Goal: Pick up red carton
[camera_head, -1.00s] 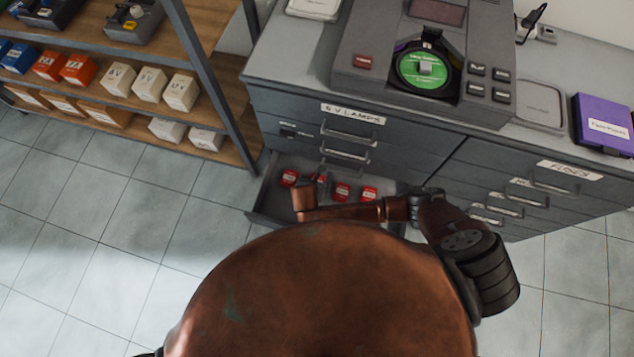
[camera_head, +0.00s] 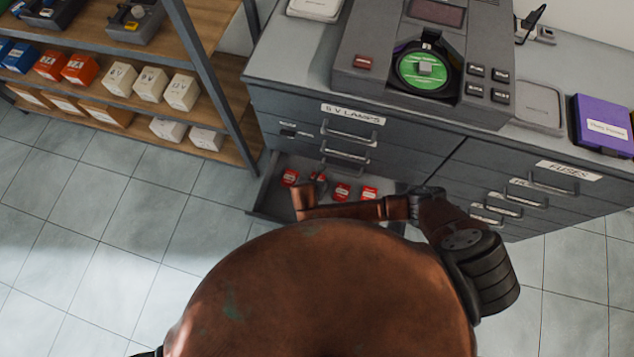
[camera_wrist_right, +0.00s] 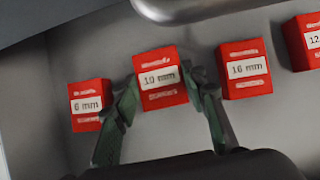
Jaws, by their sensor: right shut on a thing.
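Several red cartons with white labels sit in a row in the open drawer (camera_head: 271,198). In the right wrist view they read 6 mm (camera_wrist_right: 89,105), 10 mm (camera_wrist_right: 160,77), 16 mm (camera_wrist_right: 244,69) and, cut off at the edge, 12 (camera_wrist_right: 309,40). My right gripper (camera_wrist_right: 164,84) is shut on the 10 mm carton, one green finger on each side. In the head view my right arm reaches down into the drawer, and its wrist partly hides the held carton. I cannot tell whether that carton is off the drawer floor. My left gripper is out of view.
The grey cabinet (camera_head: 420,143) stands behind, with closed drawers and handles above the open one. A machine with a green disc (camera_head: 424,68) and a purple box (camera_head: 601,125) are on top. A shelf with white and orange boxes (camera_head: 80,69) stands left. Tiled floor is clear at left.

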